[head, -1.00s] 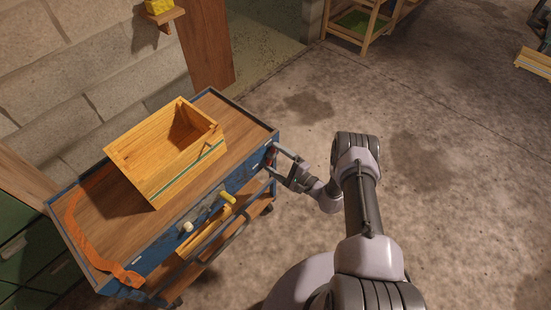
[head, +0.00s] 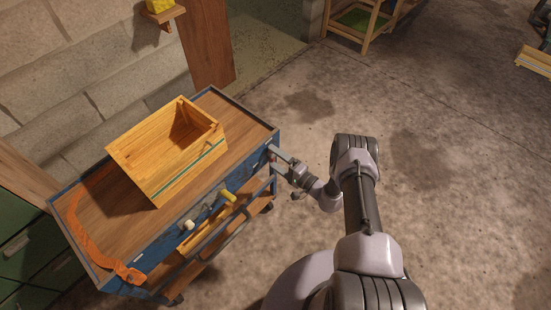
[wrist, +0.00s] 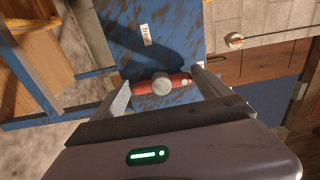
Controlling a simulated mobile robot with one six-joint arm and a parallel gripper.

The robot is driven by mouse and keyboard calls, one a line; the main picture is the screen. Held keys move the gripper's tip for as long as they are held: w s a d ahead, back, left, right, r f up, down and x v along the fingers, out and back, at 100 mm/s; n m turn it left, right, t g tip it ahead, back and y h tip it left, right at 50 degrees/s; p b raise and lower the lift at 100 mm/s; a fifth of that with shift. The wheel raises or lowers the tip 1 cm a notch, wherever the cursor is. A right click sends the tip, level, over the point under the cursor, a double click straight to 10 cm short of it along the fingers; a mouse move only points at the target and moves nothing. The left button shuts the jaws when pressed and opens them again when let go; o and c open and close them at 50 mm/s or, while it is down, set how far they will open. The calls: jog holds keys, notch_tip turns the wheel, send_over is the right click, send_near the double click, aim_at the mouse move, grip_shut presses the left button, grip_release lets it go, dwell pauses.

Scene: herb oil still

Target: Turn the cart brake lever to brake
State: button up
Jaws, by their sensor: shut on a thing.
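The cart (head: 120,225) has blue sides and a wooden top and stands left of my arm. In the wrist view, the red brake lever (wrist: 180,80) lies nearly level across a round grey pivot on the cart's blue end panel (wrist: 160,30). My gripper (wrist: 160,84) has one finger at each end of the lever and is shut on it. In the head view, my gripper (head: 273,151) is at the cart's right end and hides the lever. I cannot read any brake marking.
A wooden box (head: 165,170) sits on the cart top, beside an orange curved strip (head: 78,225). A yellow handle (head: 228,196) and a pale knob (head: 189,226) stick out from the cart's front. The concrete floor (head: 460,200) to the right is open.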

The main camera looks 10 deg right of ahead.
jog(key=o, duration=1.2)
jog(key=shift+c, duration=0.2)
jog(key=p+v, duration=0.4)
jog(key=v, duration=1.3)
jog(key=shift+s+d+p, duration=0.15)
jog(key=shift+s+p, duration=0.05)
jog(key=shift+p, duration=0.15)
